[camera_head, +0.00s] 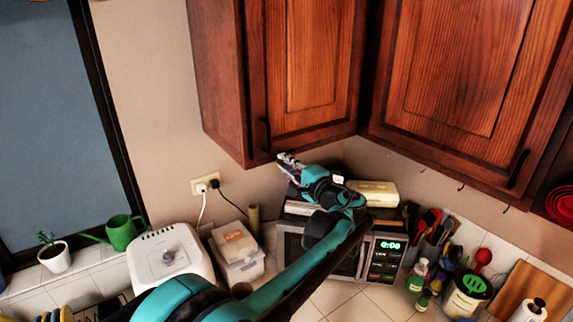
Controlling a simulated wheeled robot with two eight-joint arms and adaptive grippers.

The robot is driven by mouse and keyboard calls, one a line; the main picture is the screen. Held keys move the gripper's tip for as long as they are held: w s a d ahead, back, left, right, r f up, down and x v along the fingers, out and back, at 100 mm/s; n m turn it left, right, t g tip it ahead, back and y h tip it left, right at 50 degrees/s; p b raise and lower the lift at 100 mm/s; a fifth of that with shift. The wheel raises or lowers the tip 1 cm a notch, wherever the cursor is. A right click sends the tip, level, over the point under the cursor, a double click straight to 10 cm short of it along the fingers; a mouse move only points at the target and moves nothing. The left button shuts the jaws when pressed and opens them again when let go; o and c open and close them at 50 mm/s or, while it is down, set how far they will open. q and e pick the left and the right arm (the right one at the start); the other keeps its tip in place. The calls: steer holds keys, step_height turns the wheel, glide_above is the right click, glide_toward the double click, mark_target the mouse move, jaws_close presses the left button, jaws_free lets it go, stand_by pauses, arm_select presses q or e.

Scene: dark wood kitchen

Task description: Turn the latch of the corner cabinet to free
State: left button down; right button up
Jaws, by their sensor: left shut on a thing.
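The corner cabinet (307,60) is the reddish-brown wooden wall cabinet in the upper middle, and its door looks closed. A dark vertical handle (265,134) is on the door's lower left. My left gripper (285,160) is at the cabinet's lower edge, just right of and below the handle. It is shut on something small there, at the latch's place. The latch itself is hidden by the fingers, so I cannot tell its angle. My right gripper is not in view.
Below my left arm stands a microwave (386,258) with a yellow box (374,192) on top. A white appliance (168,262) and a plastic container (237,248) are to its left. Utensils and bottles (418,275) crowd the right. A second wooden cabinet (455,70) adjoins on the right.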

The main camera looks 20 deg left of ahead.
arm_select(q)
steer(key=shift+f, duration=0.1)
steer(key=c, duration=1.5)
jaws_free()
steer(key=v, duration=1.2)
steer(key=shift+s, duration=0.1)
